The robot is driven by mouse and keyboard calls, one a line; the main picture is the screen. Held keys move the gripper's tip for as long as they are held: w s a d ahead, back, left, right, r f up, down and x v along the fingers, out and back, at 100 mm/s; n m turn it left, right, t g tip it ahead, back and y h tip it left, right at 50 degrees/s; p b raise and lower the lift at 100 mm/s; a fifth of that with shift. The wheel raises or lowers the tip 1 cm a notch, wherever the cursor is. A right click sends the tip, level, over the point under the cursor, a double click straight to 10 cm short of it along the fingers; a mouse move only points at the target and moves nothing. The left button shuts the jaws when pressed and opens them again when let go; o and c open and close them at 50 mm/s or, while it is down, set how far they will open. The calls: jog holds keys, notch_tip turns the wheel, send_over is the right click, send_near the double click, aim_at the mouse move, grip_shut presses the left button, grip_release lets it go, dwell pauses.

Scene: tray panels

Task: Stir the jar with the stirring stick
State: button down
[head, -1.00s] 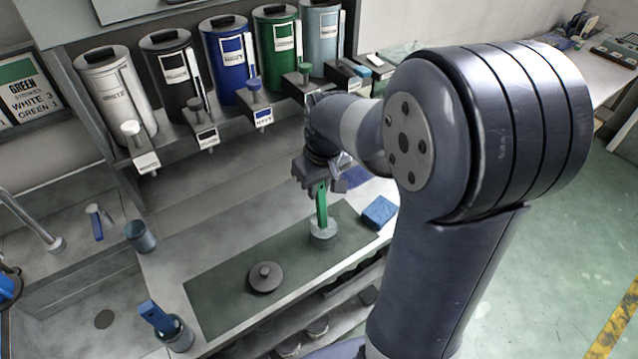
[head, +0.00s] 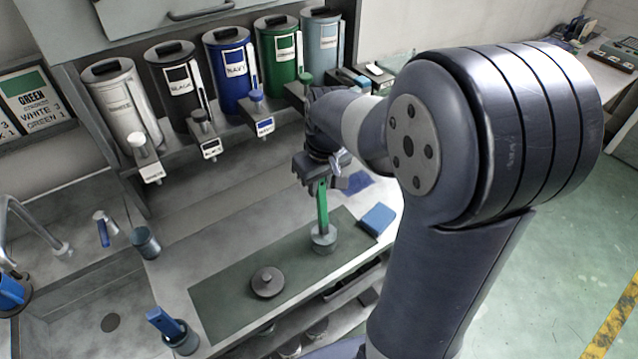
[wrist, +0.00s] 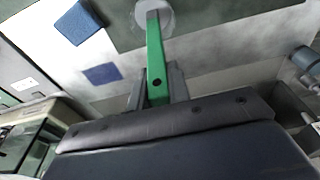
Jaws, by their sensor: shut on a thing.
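The stirring stick (head: 322,205) is a flat green bar held upright. My gripper (head: 322,177) is shut on its upper end, above the jar. The jar (head: 324,240) is small and grey and stands on the dark green mat; the stick's lower end reaches into its mouth. The wrist view shows the green stick (wrist: 155,55) running from between my gripper's fingers (wrist: 158,92) to the pale round jar (wrist: 153,14) at the top. The jar's contents cannot be made out.
A dark round lid (head: 268,281) lies on the mat (head: 225,305). A blue block (head: 378,219) sits right of the jar. A cup with a blue tool (head: 180,337) stands front left. Paint canisters (head: 228,68) line the shelf behind. A sink (head: 75,310) is at left.

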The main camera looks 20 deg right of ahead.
jog(key=shift+r+p, duration=2)
jog(key=shift+r, duration=0.8)
notch_tip(320, 180, up, 2)
jog(key=shift+r+p, duration=0.25)
jog(key=shift+p, duration=0.65)
jog(key=shift+r, duration=1.15)
